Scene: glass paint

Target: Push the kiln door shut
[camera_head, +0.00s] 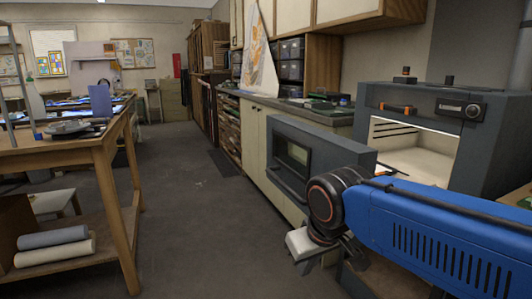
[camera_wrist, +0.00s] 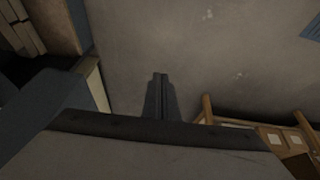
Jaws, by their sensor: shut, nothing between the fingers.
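The kiln (camera_head: 482,150) is a dark grey box at the right of the head view. Its pale inner chamber (camera_head: 418,158) is exposed. The kiln door (camera_head: 290,133), dark grey with a small window, stands open, swung out to the left of the opening. My blue arm crosses in front of the kiln and hides the door's lower right part. My gripper (camera_wrist: 160,78) shows in the wrist view with its fingers together and empty, over the floor. In the head view its fingertips cannot be made out. A dark grey-blue slab at the wrist view's left may be the door.
A counter with cabinets (camera_head: 257,125) runs along the right wall behind the door. A wooden workbench (camera_head: 62,150) stands at the left, with rolls (camera_head: 55,247) on its lower shelf. The floor (camera_head: 185,200) between them is clear.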

